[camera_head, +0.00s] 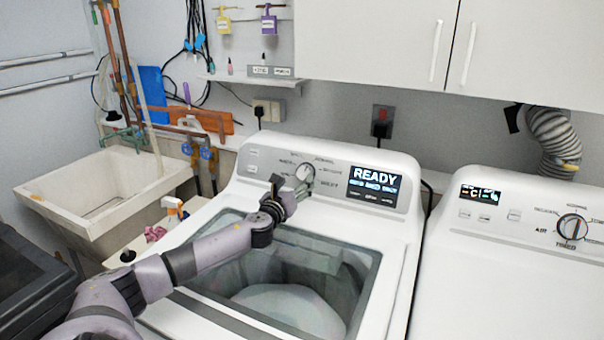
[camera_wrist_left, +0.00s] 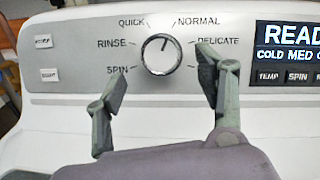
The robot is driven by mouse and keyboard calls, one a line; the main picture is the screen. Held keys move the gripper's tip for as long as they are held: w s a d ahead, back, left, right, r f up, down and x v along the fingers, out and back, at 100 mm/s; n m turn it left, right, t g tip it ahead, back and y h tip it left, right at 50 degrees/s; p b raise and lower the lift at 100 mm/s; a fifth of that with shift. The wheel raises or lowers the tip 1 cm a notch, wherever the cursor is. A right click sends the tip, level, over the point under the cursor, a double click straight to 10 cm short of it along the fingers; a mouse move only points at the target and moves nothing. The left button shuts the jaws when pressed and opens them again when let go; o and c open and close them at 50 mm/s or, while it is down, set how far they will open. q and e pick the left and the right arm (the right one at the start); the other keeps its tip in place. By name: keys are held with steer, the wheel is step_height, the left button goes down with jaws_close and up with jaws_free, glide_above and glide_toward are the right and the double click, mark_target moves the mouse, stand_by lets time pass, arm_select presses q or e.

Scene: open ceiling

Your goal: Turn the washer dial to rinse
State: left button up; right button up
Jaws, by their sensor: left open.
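The washer (camera_head: 400,235) has a round white and grey dial (camera_head: 305,172) on its back panel. In the left wrist view the dial (camera_wrist_left: 161,55) is ringed by the labels SPIN, RINSE, QUICK, NORMAL and DELICATE. Its dark pointer mark is nearly straight up, leaning slightly right, between QUICK and NORMAL. The RINSE label (camera_wrist_left: 112,43) is at the dial's left. My left gripper (camera_head: 293,186) is open in front of the panel. In the wrist view its fingers (camera_wrist_left: 162,78) are spread to either side of and below the dial, with nothing between them. My right gripper is not seen.
A lit display (camera_head: 374,187) reading READY is right of the dial. The washer's lid area (camera_head: 290,270) lies under my left arm. A dryer (camera_head: 520,260) stands at the right, a utility sink (camera_head: 105,190) at the left, and white cabinets (camera_head: 380,40) hang above.

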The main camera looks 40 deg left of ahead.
mark_target(303, 173)
arm_select(q)
steer(key=shift+x, duration=3)
steer(key=shift+d, duration=0.1)
steer(key=c, duration=1.2)
steer(key=shift+o, duration=0.2)
steer(key=shift+n, duration=0.3)
